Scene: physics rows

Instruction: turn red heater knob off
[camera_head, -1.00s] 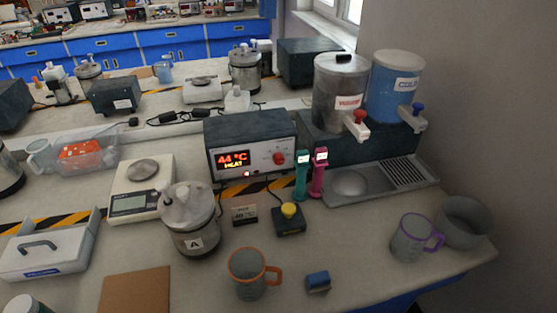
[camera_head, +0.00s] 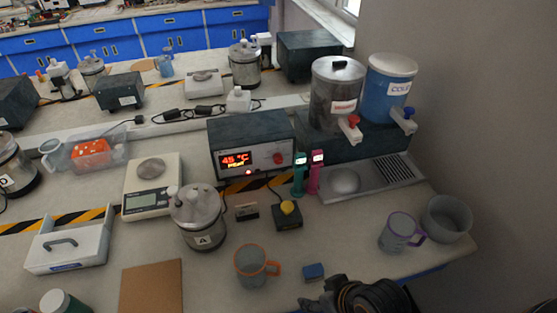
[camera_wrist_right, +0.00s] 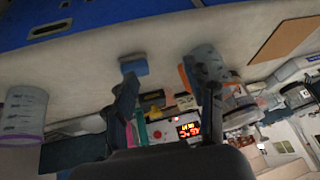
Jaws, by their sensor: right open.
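The dark heater box (camera_head: 252,142) stands on the bench, its pale front panel showing a lit red display (camera_head: 236,160) that reads 45 °C with a heat line below. The red heater knob (camera_head: 278,158) is at the right of that panel; its pointer direction is too small to tell. My right gripper (camera_head: 326,292) is at the bottom edge of the head view, low in front of the bench items and far from the knob. In the wrist view the open, empty fingers (camera_wrist_right: 165,80) frame the bench, with the heater display (camera_wrist_right: 188,130) beyond. My left gripper is out of view.
An orange-rimmed mug (camera_head: 252,268), blue block (camera_head: 313,271), yellow-button box (camera_head: 288,216) and canister A (camera_head: 198,222) stand before the heater. Teal (camera_head: 299,174) and magenta (camera_head: 316,172) handheld devices stand just right of the knob. A purple-rimmed mug (camera_head: 397,232) is at right.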

